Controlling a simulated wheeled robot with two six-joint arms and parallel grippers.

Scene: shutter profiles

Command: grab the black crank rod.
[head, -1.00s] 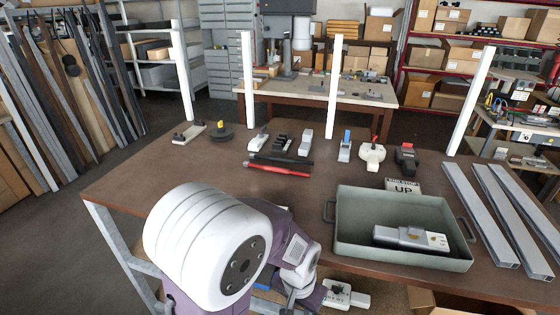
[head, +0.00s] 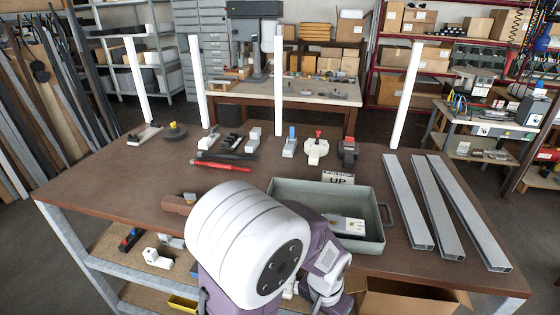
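A thin black rod (head: 228,155) lies flat on the brown table in the head view, left of the picture's middle. It looks like the black crank rod, but its details are too small to be sure. A red rod (head: 223,165) lies alongside it on the near side. Neither gripper can be made out. My own white and purple arm parts fill the bottom middle of the view, well on the near side of the rod, and hide part of the table.
A green-grey tray (head: 374,243) with a white and grey item stands right of my arm. Grey metal profiles (head: 437,205) lie at the right. Several small tools line the back, with white upright posts (head: 198,82) behind. A brown block (head: 178,204) lies near the front left.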

